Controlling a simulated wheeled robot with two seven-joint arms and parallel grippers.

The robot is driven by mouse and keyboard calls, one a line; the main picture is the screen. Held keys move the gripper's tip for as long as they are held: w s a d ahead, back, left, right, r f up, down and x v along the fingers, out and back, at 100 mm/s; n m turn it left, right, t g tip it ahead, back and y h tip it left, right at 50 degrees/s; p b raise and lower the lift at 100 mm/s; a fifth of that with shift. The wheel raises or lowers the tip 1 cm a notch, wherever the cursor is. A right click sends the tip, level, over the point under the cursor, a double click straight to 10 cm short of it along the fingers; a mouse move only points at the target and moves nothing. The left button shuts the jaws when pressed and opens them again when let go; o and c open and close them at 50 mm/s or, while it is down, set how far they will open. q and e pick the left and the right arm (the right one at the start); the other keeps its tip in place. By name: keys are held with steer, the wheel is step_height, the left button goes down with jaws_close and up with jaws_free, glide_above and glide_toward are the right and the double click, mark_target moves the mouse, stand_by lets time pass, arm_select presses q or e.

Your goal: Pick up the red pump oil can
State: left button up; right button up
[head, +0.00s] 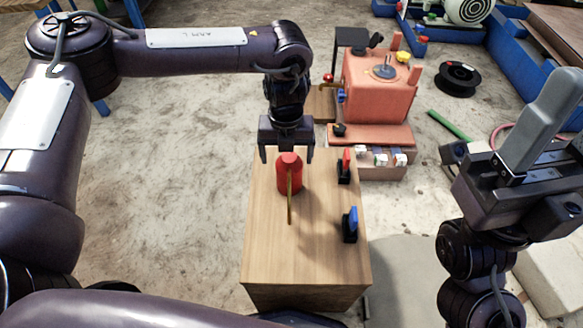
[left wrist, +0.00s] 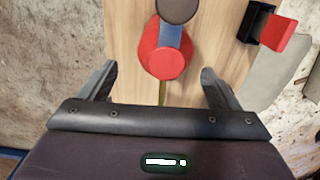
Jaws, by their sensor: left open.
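The red pump oil can (head: 288,181) stands upright on the wooden table (head: 270,255), near its far end. A thin brownish spout runs from it toward the near side.
A red-handled black holder (head: 344,168) and a blue-handled one (head: 350,225) stand on the table's right side. An orange machine (head: 378,88) stands beyond the table. A black spool (head: 457,78) and green rod (head: 449,125) lie on the floor. The table's near part is clear.

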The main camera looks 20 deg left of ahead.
mark_target(289, 167)
arm_select(q)
steer(key=f+b, duration=0.1)
steer(key=f, duration=0.1)
steer(key=f+b, duration=0.1)
steer(key=f, duration=0.1)
steer(key=w+f+b, duration=0.1)
steer(key=f, duration=0.1)
steer(key=shift+d, duration=0.15)
steer(key=shift+r, duration=0.1)
steer(key=c, duration=1.3)
steer(key=shift+o, duration=0.2)
steer(key=shift+r, duration=0.1)
